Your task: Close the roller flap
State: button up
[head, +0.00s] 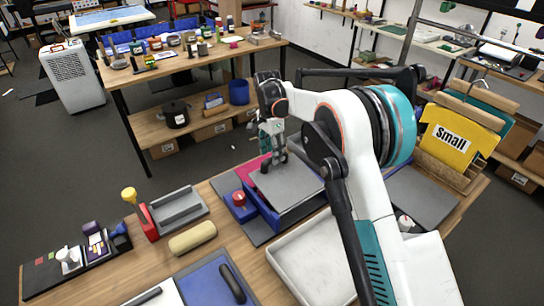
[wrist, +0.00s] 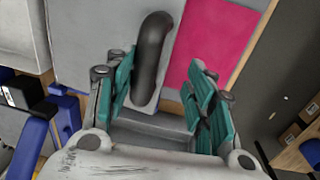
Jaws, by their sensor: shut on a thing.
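The roller flap appears to be the grey panel (head: 290,188) on the blue-sided machine (head: 262,212) at the middle of the near bench. A black curved handle (wrist: 152,58) stands between the teal finger pads of my gripper (wrist: 165,95) in the wrist view. My gripper (head: 272,158) is shut on this handle, at the panel's far left part in the head view. The left pads sit close against the handle; the exact contact is partly hidden.
A red knob (head: 239,198) stands at the machine's left. My arm hides part of the bench.

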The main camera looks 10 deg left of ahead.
notch_tip(320, 180, up, 9)
jog(key=a, duration=0.1)
jog(key=shift+w+r, duration=0.15)
jog(key=shift+w, duration=0.2)
